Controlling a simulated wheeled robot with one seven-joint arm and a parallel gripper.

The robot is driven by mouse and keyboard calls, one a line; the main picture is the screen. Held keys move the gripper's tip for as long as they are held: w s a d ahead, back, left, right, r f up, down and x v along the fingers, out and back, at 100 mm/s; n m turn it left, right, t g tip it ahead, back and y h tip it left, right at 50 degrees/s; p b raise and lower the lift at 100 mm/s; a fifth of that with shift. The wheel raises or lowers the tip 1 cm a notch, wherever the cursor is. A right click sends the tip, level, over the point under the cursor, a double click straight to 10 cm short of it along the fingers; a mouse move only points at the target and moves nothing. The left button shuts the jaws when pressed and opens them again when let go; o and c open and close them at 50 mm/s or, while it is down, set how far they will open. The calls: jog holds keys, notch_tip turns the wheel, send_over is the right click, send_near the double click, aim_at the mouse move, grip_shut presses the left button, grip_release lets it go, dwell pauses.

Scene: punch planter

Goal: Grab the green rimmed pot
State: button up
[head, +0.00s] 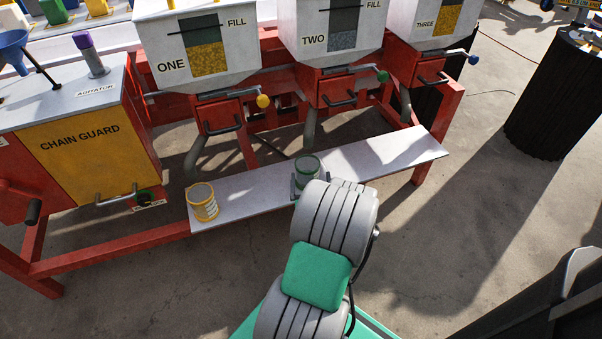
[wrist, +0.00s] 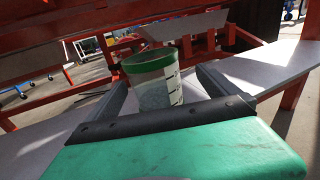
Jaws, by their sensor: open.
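The green-rimmed pot (head: 307,163) is a clear, cup-like pot with a green rim and dark marks on its side. It stands upright on the pale shelf board (head: 385,157). In the wrist view the pot (wrist: 152,85) sits between the two dark fingers of my gripper (wrist: 162,80). The fingers are open, one on each side, and a gap shows at the right side of the pot. Whether the left finger touches it I cannot tell. In the head view my arm hides the pot's lower part and most of the gripper.
A yellow-rimmed pot (head: 202,202) stands on the board's left end. Hoppers ONE (head: 197,45), TWO (head: 330,35) and THREE (head: 432,22) sit on a red frame (head: 135,238) behind the board, with spouts above it. A yellow chain guard (head: 85,150) is at left. A dark ribbed drum (head: 555,95) stands right.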

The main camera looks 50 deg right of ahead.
aim_at(307, 161)
jog(key=shift+w+d, duration=0.3)
jog(key=shift+w, duration=0.25)
jog(key=shift+w+d, duration=0.25)
jog(key=shift+w, duration=0.3)
jog(key=shift+b+x, duration=0.6)
jog(key=shift+x, duration=1.95)
jog(key=shift+r, duration=0.2)
jog(key=shift+c, duration=0.6)
jog(key=c, duration=1.5)
